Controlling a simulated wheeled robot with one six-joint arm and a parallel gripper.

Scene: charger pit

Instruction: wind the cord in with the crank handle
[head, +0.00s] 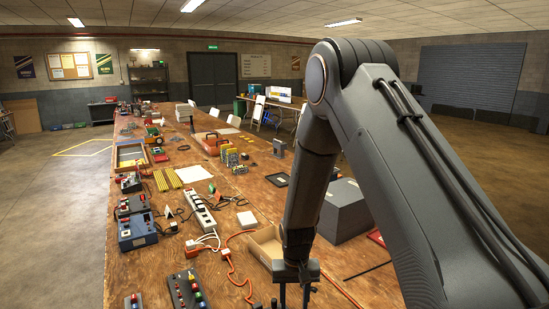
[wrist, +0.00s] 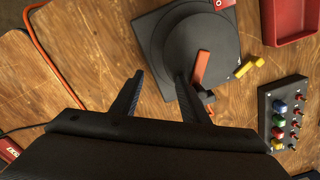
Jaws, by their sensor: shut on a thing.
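In the wrist view, a round black reel (wrist: 190,45) on a dark square base lies on the wooden bench. An orange-red crank handle (wrist: 201,68) lies over its lower right part, with a small black piece at its lower end. My gripper (wrist: 159,75) is over the reel's near edge, its right finger close beside the crank handle. The fingers look apart, and the exact contact on the handle is hard to see. An orange cord (wrist: 42,48) runs along the left. In the head view my gripper (head: 293,292) is at the bottom edge and the reel is out of sight.
A button box (wrist: 282,115), a red tray (wrist: 290,22) and a small yellow piece (wrist: 250,68) lie right of the reel. In the head view, a cardboard box (head: 262,248), a dark box (head: 345,212) and a power strip (head: 203,213) are near my arm.

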